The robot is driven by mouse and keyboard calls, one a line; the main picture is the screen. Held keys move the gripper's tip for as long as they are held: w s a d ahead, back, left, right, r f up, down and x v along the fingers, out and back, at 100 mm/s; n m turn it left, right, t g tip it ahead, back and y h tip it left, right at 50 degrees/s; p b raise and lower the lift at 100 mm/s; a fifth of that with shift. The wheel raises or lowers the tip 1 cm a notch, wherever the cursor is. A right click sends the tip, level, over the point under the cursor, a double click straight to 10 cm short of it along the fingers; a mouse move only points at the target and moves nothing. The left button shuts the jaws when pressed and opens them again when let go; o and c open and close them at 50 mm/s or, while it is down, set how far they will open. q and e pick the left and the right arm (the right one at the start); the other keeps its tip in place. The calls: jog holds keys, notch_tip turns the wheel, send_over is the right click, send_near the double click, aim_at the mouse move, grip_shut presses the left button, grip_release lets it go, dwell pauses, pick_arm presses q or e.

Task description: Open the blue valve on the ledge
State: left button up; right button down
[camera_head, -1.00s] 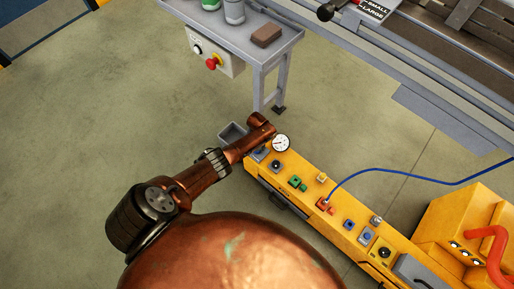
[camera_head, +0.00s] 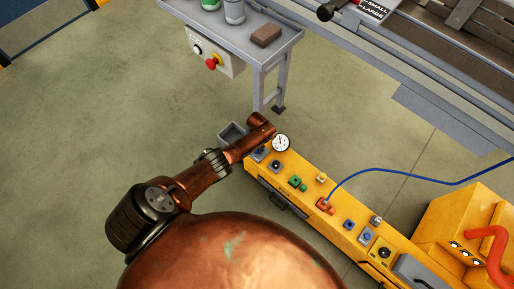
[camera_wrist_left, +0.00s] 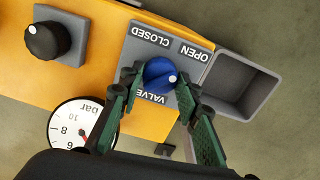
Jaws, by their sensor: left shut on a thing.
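The blue valve (camera_wrist_left: 160,73) is a round knob on a grey plate (camera_wrist_left: 138,50) marked CLOSED, OPEN and VALVE, with the lettering upside down in the left wrist view. A white dot shows on the knob's right side, on the side of the OPEN label. My left gripper (camera_wrist_left: 158,80) is shut on the knob, with green-padded fingers on either side of it. My right gripper is not in view.
A pressure gauge (camera_wrist_left: 76,126) stands close beside the valve. A black knob (camera_wrist_left: 46,40) and a grey open bin (camera_wrist_left: 236,84) flank the plate. Several other controls and a blue hose (camera_head: 400,176) lie farther along the ledge. A grey table (camera_head: 268,55) stands behind.

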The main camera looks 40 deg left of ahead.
pick_arm(q)
jog(key=o, duration=1.2)
jog(key=shift+c, duration=0.2)
notch_tip(320, 180, up, 12)
dwell(0.4)
